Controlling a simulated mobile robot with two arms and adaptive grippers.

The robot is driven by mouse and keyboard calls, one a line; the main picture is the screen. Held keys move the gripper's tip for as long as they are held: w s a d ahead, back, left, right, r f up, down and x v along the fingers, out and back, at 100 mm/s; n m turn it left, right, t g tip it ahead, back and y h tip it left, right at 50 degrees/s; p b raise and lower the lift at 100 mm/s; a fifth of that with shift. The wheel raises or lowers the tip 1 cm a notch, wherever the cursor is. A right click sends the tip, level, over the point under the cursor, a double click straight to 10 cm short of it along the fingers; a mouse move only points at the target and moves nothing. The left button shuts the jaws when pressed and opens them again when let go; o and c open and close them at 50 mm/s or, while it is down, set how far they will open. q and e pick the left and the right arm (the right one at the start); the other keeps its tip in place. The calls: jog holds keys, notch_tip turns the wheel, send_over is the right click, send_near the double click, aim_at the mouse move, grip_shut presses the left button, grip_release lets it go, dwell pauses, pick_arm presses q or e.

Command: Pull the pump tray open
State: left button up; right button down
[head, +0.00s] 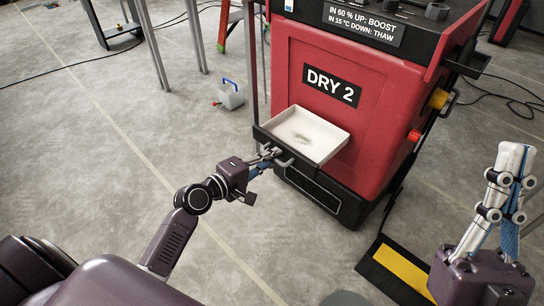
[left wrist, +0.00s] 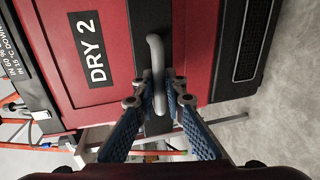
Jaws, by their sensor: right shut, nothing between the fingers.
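The pump tray (head: 335,141) is a shallow white tray with a dark front, on the front of the red machine marked "DRY 2" (head: 385,110). It sticks out from the red panel, and a small dark stain shows on its floor. Its grey bar handle (left wrist: 157,62) stands on the dark front in the left wrist view. My left gripper (head: 271,153) is at this handle, with its fingers (left wrist: 160,84) closed in on either side of the bar. My right gripper (head: 516,150) is shut and empty, pointing up at the right, away from the tray.
A small grey container with a blue handle (head: 231,97) stands on the floor behind the machine's left side. A black and yellow floor plate (head: 403,270) lies at the machine's right front. Cables lie on the floor. The concrete floor before the tray is clear.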

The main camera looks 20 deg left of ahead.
dwell(0.3)
pick_arm(q)
jog(key=v, duration=1.2)
